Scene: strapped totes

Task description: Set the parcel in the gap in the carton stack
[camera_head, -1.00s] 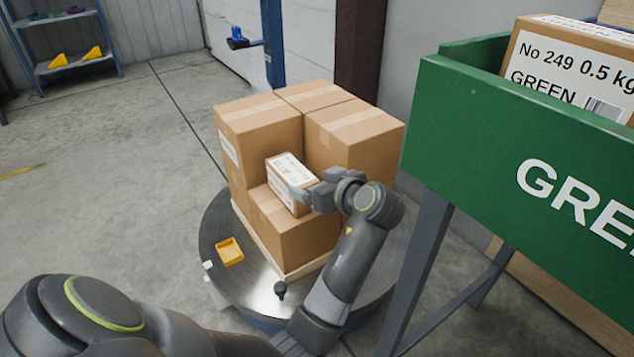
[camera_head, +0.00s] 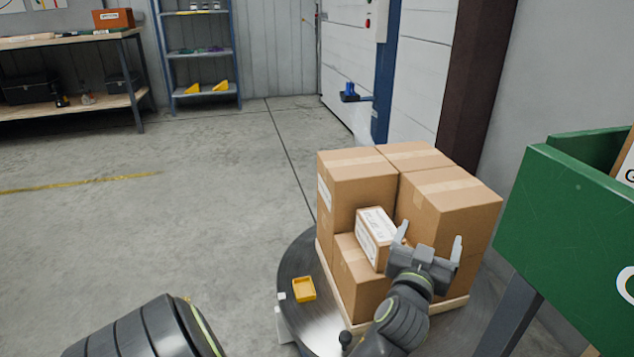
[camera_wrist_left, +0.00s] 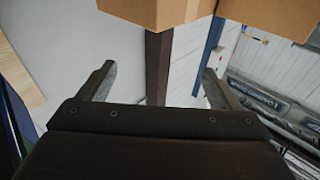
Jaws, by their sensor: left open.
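The parcel (camera_head: 375,236) is a small carton with a white label on top. It rests on the low front carton (camera_head: 357,280), in the gap of the carton stack (camera_head: 452,200), with taller cartons behind and beside it. It sits slightly skewed. My left gripper (camera_head: 428,241) is open and empty just right of the parcel, fingers pointing up and away. One finger overlaps the parcel's right edge in the picture; I cannot tell whether it touches. In the left wrist view the open fingers (camera_wrist_left: 155,85) have nothing between them, and cartons (camera_wrist_left: 165,10) show at the top. My right gripper is out of view.
The stack stands on a pallet (camera_head: 455,304) on a round metal turntable (camera_head: 297,262) with a small yellow tray (camera_head: 304,289). A green tote (camera_head: 570,215) stands at the right. A workbench (camera_head: 80,38) and shelf (camera_head: 200,50) are at the back. The left floor is clear.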

